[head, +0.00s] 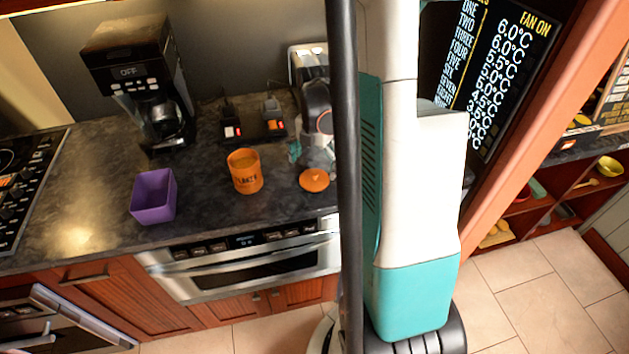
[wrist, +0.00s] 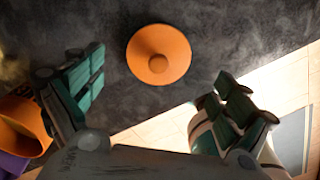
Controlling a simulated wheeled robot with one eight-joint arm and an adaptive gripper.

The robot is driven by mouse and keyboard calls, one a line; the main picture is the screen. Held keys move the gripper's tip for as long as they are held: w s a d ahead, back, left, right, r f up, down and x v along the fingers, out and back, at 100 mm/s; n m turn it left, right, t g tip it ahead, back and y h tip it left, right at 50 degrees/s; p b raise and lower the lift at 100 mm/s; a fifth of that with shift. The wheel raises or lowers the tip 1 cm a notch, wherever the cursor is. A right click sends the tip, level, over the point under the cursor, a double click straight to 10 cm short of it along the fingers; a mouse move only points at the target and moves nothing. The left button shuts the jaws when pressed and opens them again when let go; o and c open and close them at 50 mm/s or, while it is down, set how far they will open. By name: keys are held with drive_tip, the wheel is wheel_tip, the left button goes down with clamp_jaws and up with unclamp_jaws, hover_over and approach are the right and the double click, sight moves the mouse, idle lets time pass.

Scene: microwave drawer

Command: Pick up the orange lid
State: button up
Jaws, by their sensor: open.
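The orange lid (head: 314,180) lies flat on the dark countertop near its front edge, knob up. In the wrist view the lid (wrist: 159,55) is a round orange disc with a small central knob, seen from above. My gripper (wrist: 160,92) is open and empty, its teal-padded fingers spread to the left and right of the lid and apart from it. In the head view my gripper (head: 312,130) is above and behind the lid, partly hidden by my arm. The height between gripper and lid is hard to tell.
An orange canister (head: 245,172) stands left of the lid; it also shows at the wrist view's left edge (wrist: 22,130). A purple container (head: 153,196) is further left. A coffee maker (head: 140,80) stands behind. The microwave drawer (head: 245,262) is below the counter.

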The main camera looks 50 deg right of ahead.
sight(315, 173)
wheel_tip(315, 173, down, 4)
drive_tip(key=shift+w+f+b, duration=0.1)
drive_tip(key=shift+f+b, duration=0.15)
drive_tip(key=shift+b, duration=0.4)
drive_tip(key=shift+a+r, duration=0.1)
drive_tip(key=c, duration=1.5)
